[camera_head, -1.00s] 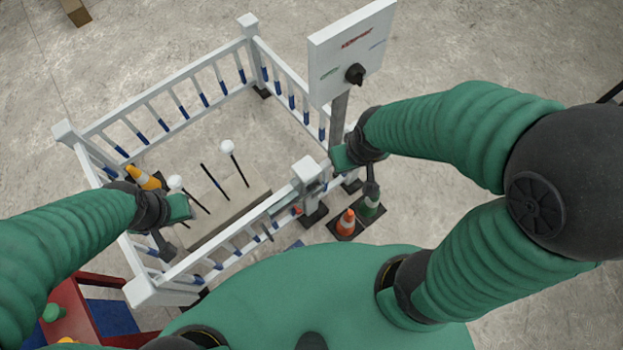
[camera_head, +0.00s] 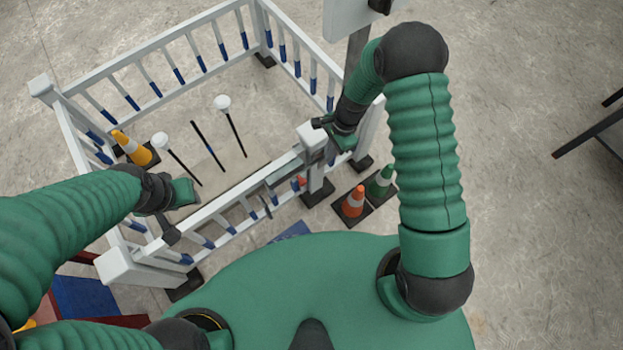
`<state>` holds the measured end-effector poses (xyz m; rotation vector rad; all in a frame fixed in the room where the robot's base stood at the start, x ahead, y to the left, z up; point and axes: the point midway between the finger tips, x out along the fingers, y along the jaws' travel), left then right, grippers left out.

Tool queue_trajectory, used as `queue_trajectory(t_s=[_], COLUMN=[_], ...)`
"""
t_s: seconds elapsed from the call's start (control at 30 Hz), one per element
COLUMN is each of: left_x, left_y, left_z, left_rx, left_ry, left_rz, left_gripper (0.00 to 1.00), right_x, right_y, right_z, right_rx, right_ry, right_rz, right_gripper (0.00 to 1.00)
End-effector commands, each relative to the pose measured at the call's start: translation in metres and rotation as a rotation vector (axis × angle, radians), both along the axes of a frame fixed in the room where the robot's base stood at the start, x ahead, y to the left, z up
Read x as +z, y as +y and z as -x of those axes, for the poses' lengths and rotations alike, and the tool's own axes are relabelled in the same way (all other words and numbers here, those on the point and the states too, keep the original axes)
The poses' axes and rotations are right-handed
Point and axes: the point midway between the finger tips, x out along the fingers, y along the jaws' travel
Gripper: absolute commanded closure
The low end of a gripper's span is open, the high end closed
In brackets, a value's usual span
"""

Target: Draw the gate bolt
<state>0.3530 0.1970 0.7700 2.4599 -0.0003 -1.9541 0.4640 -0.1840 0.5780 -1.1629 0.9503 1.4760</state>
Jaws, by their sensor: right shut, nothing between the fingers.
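The white gate (camera_head: 225,207) forms the front side of a fenced pen, with blue-banded bars. A grey bolt-like piece (camera_head: 284,172) lies along its top rail beside the white gate post (camera_head: 313,143); its exact shape is too small to tell. My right gripper (camera_head: 322,124) is shut and empty, at the top of that post; I cannot tell if it touches. My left gripper (camera_head: 172,222) is over the left part of the gate, by its top rail; its jaws are unclear.
Orange (camera_head: 353,202) and green (camera_head: 381,182) cones stand right of the gate post. A yellow cone (camera_head: 131,147) and white-knobbed black rods (camera_head: 233,128) are inside the pen. A sign post (camera_head: 356,48) rises behind my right arm. The floor at right is mostly clear.

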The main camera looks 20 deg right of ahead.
Motion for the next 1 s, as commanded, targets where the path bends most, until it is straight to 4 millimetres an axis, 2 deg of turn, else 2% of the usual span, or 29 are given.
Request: queue_trajectory(t_s=[0.23, 0.37, 0.83, 0.9, 1.0], left_x=[0.003, -0.001, -0.031, -0.031, -0.033], left_y=[0.000, 0.000, 0.000, 0.000, 0.000], left_z=[0.000, 0.000, 0.000, 0.000, 0.000], left_rx=[0.000, 0.000, 0.000, 0.000, 0.000], left_ry=[-0.001, -0.001, 0.000, 0.000, 0.000], left_rz=[0.000, 0.000, 0.000, 0.000, 0.000], left_gripper=[0.64, 0.64, 0.64, 0.64, 0.64], right_x=[0.002, -0.007, -0.103, -0.099, -0.101], right_y=[-0.001, 0.001, 0.023, 0.038, 0.051], right_z=[-0.001, 0.000, 0.006, 0.008, 0.011], right_rx=[0.002, 0.003, 0.007, 0.010, 0.008], right_ry=[0.000, 0.001, 0.002, -0.001, -0.001], right_rz=[0.000, -0.001, -0.001, -0.001, 0.000], right_gripper=[1.00, 1.00, 1.00, 1.00, 1.00])
